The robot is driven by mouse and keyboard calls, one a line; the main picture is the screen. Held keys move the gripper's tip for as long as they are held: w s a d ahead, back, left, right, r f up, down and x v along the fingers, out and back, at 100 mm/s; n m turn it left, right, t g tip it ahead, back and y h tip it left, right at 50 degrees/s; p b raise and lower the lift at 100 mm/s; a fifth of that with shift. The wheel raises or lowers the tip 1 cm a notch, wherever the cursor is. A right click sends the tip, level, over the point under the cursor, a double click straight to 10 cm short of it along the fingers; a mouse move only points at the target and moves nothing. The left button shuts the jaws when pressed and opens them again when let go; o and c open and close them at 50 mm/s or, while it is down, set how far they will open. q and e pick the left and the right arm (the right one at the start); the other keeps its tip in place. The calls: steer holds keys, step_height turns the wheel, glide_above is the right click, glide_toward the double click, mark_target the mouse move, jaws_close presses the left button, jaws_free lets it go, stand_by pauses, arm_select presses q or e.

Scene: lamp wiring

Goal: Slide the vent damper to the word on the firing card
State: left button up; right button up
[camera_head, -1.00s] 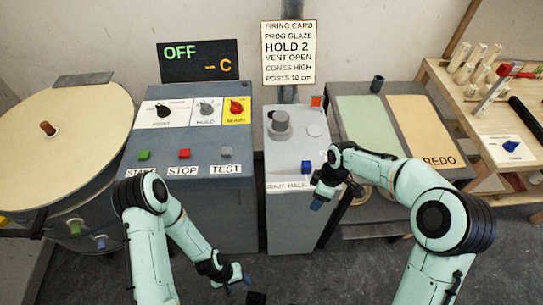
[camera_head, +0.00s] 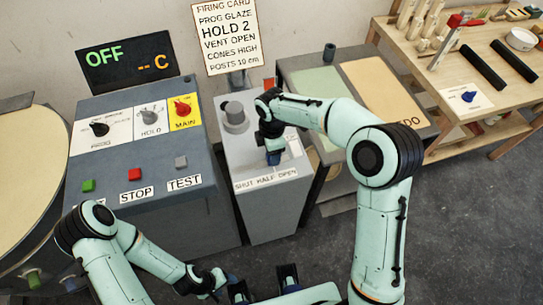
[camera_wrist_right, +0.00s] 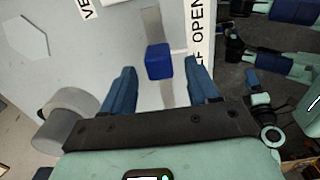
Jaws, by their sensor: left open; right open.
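The vent damper is a blue knob (camera_wrist_right: 159,62) in a slot on top of a grey box (camera_head: 237,185). In the wrist view it sits beside the F that ends HALF, short of OPEN on the label (camera_wrist_right: 198,25). My right gripper (camera_head: 273,156) is open over the box; its fingers are on either side of the knob, and I cannot tell whether they touch it. In the head view this gripper largely hides the knob. The firing card (camera_head: 229,38) reads VENT OPEN. My left gripper (camera_head: 262,281) is open and empty, low in front of the box.
A grey control panel (camera_head: 135,150) with OFF on its display (camera_head: 127,62) stands left of the box. A REDO bench (camera_head: 385,90) and a wooden table (camera_head: 490,50) stand to the right.

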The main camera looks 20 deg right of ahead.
mark_target(286, 158)
steer(key=shift+f, duration=1.9)
arm_select(q)
steer(key=shift+f, duration=0.15)
arm_select(e)
jaws_close()
arm_select(q)
steer(key=shift+w+r, duration=0.2)
steer(key=shift+r, duration=0.2)
arm_select(e)
steer(key=shift+w+d, duration=0.2)
steer(key=shift+d, duration=2.25)
steer(key=shift+r, duration=0.1)
jaws_free()
arm_select(q)
steer(key=shift+w+r+p, duration=0.45)
steer(key=shift+r+p, duration=0.3)
steer(key=shift+p, duration=0.15)
arm_select(e)
step_height(286, 158, up, 13)
steer(key=shift+r, duration=0.15)
